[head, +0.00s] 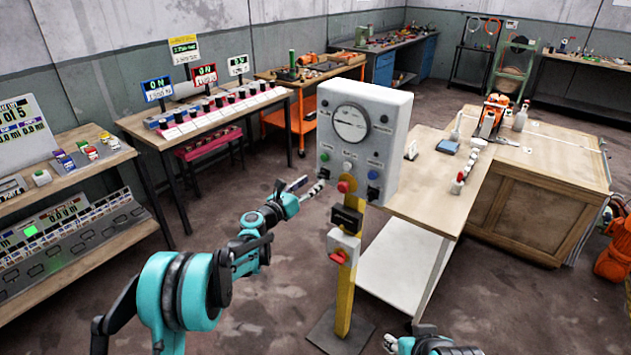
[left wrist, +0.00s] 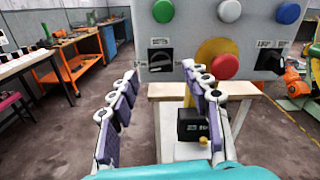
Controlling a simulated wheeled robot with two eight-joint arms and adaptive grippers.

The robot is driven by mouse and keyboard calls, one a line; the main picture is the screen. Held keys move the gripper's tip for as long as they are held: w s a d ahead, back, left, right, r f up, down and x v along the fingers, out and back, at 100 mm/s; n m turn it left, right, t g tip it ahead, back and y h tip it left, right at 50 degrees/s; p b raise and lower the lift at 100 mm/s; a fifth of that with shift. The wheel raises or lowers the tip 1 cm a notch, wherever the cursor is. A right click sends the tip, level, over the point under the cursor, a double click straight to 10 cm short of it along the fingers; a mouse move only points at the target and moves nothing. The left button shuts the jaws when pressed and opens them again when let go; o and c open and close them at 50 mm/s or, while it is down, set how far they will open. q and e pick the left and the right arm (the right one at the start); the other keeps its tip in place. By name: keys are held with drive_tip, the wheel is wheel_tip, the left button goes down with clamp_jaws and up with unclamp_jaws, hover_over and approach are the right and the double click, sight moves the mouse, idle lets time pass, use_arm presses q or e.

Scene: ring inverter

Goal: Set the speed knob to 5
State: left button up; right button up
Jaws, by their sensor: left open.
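A pale grey control box (head: 390,112) stands on a yellow post. Its face carries a black knob at the lower left, seen in the left wrist view (left wrist: 160,58), and another black knob (left wrist: 270,58) at the lower right. Labels are too small to read, so I cannot tell which is the speed knob or its setting. My left gripper (head: 308,186) is open and empty, left of the box's lower face. My right gripper (head: 388,343) is partly cut off at the bottom edge.
The face also has a round gauge (head: 351,122), a green button (left wrist: 229,10), a blue button (left wrist: 289,13) and a large red button (left wrist: 224,67). A black box (head: 346,218) and a white red-switch box (head: 344,243) sit lower on the post. A wooden table (head: 430,190) stands right.

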use_arm(q)
drive_tip(key=v, duration=0.8)
drive_tip(key=shift+s, duration=0.25)
drive_tip(key=shift+a, duration=0.15)
drive_tip(key=s+d+r+m+g+y, duration=0.1)
drive_tip(key=s+m+g+y, duration=0.1)
drive_tip(key=s+m, duration=0.65)
drive_tip(key=s+r+m+g+y, duration=0.1)
drive_tip(key=s+r+m+g, duration=0.15)
drive_tip(key=s+m, duration=0.55)
drive_tip(key=s+a+f+m+g+y, duration=0.1)
drive_tip(key=s+a+f+m+y, duration=0.1)
drive_tip(key=s, duration=0.6)
drive_tip(key=s+a+f+m+g+y, duration=0.1)
drive_tip(key=s+a+f+m+y, duration=0.2)
drive_tip(key=s+a+m, duration=0.2)
drive_tip(key=s+a+f+m+g+y, duration=0.1)
drive_tip(key=s+a+f+m+y, duration=0.1)
drive_tip(key=s+m, duration=0.5)
drive_tip(key=s+a+f, duration=0.1)
drive_tip(key=s+a, duration=0.1)
drive_tip(key=s, duration=0.2)
drive_tip(key=shift+s+f+y, duration=0.2)
drive_tip(key=shift+f+y, duration=0.05)
drive_tip(key=shift+y, duration=0.05)
drive_tip(key=shift+m, duration=0.25)
